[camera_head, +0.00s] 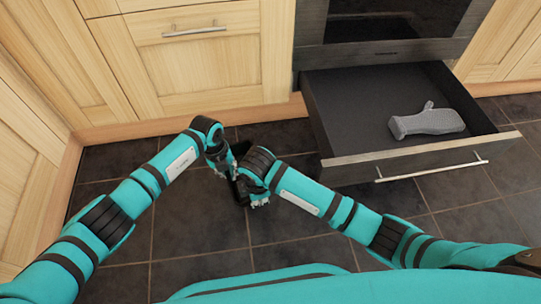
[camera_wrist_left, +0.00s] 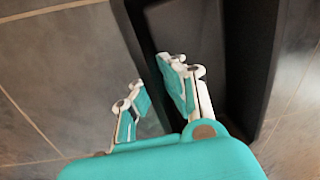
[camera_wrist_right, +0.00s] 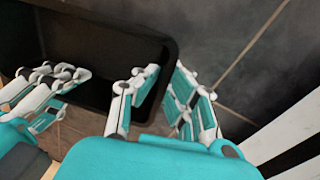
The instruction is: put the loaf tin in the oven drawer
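The loaf tin is black and deep; in the head view only a dark bit (camera_head: 238,190) shows between my grippers, the rest being hidden by them. It fills much of the left wrist view (camera_wrist_left: 264,70) and the upper left of the right wrist view (camera_wrist_right: 105,45). My left gripper (camera_head: 226,172) has its fingers (camera_wrist_left: 160,88) closed on one wall of the tin. My right gripper (camera_head: 258,198) has its fingers (camera_wrist_right: 163,88) closed on another stretch of wall. The oven drawer (camera_head: 345,105) is pulled open, to the right of both grippers.
A grey oven mitt (camera_head: 428,121) lies in the right part of the drawer; its left part is bare. The drawer's front has a long bar handle (camera_head: 432,172). Wooden cabinets (camera_head: 190,60) stand behind and at left. The dark tiled floor (camera_head: 200,235) is clear.

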